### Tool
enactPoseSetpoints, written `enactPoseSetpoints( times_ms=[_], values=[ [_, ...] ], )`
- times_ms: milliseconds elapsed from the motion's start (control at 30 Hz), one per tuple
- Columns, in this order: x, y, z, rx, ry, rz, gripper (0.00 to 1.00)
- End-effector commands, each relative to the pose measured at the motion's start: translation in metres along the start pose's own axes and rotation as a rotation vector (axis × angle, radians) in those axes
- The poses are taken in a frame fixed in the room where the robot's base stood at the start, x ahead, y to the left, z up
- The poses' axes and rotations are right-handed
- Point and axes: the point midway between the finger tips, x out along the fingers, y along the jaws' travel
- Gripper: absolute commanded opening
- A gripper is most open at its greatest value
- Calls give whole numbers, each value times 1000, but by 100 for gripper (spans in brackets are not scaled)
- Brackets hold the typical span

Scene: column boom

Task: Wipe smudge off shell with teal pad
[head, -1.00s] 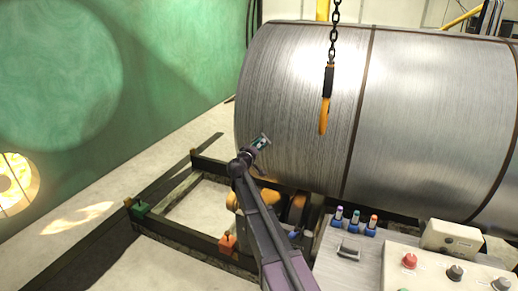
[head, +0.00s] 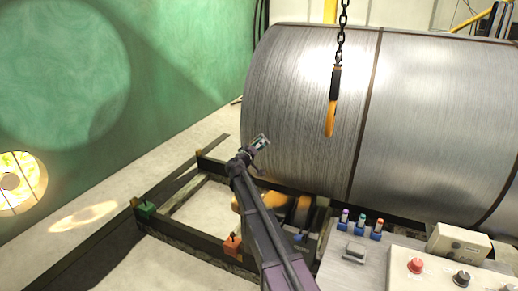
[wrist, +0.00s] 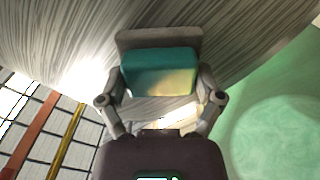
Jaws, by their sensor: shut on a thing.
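The shell (head: 300,110) is a large brushed-metal cylinder lying across the middle and right of the head view. It also fills the top of the wrist view (wrist: 235,25). My gripper (head: 262,141) is in front of the shell's lower left part in the head view. In the wrist view my gripper (wrist: 160,97) is shut on the teal pad (wrist: 160,72), which has a grey plate along its far edge. The pad lies close to the shell; I cannot tell whether it touches. I see no clear smudge on the visible shell.
A chain with a black and orange hook (head: 332,100) hangs in front of the shell. A dark frame (head: 190,237) lies below it. A green wall (head: 100,90) is on the left.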

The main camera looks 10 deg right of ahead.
Motion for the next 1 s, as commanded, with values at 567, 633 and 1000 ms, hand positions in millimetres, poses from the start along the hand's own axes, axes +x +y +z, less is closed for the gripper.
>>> enactPoseSetpoints(
  times_ms=[567,633,1000],
  values=[
    [-2,-6,-7,1,1,1,46],
    [-3,-6,-7,1,1,1,46],
    [-26,-6,-7,1,2,0,46]
  ],
)
